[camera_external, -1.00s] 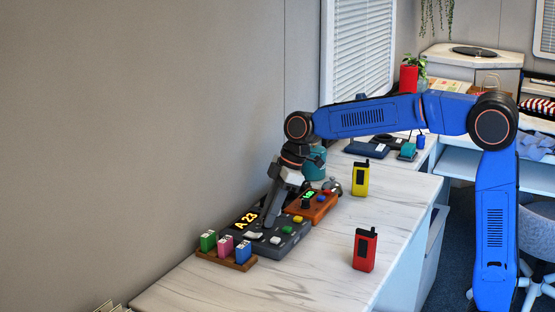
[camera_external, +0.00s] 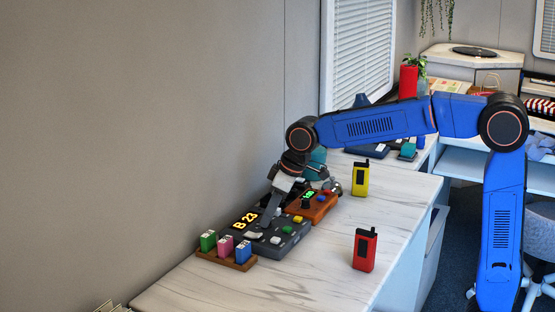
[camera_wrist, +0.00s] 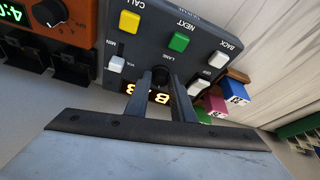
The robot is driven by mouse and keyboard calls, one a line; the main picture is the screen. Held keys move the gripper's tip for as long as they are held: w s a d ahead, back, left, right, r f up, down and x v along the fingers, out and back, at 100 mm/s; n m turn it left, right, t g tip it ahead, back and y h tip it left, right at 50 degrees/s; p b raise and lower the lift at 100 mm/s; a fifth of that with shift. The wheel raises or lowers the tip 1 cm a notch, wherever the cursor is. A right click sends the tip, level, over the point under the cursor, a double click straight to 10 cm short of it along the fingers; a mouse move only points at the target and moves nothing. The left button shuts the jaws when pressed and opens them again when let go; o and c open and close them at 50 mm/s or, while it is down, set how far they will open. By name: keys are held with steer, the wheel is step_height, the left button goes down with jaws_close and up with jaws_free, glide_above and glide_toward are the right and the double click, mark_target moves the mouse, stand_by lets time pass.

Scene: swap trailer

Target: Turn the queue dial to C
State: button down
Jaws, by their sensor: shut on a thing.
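The dark grey queue console (camera_external: 283,249) lies on the marble-topped counter. Its display (camera_external: 244,221) reads "B 23" and shows upside down, partly hidden by the fingers, in the wrist view (camera_wrist: 154,95). The dark queue dial (camera_wrist: 161,73) is near the "LANE" lettering. My gripper (camera_external: 266,223) reaches down onto the console from above, tilted. In the wrist view my gripper (camera_wrist: 164,82) is shut on the dial, one finger on each side. The dial's own pointer cannot be made out.
The console has yellow (camera_wrist: 130,21), green (camera_wrist: 181,41) and white (camera_wrist: 217,60) buttons close by. An orange unit (camera_external: 322,208) sits behind it, and a wooden tray (camera_external: 215,255) of coloured blocks in front. Yellow (camera_external: 360,178) and red (camera_external: 364,249) handsets stand to the right.

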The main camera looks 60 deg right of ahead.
steer(key=m, duration=0.1)
steer(key=m+h, duration=0.1)
steer(key=m, duration=0.1)
steer(key=m+h, duration=0.1)
steer(key=m, duration=0.1)
steer(key=shift+a, duration=0.25)
steer(key=m+h, duration=0.1)
steer(key=m, duration=0.2)
steer(key=m+g+h, duration=0.1)
steer(key=m, duration=0.2)
steer(key=shift+a+m, duration=0.1)
steer(key=shift+m, duration=0.3)
steer(key=c, duration=1.5)
jaws_free()
steer(key=shift+c, duration=0.2)
steer(key=shift+w, duration=0.1)
steer(key=v, duration=1.7)
steer(key=shift+a+r, duration=0.15)
steer(key=shift+a, duration=0.25)
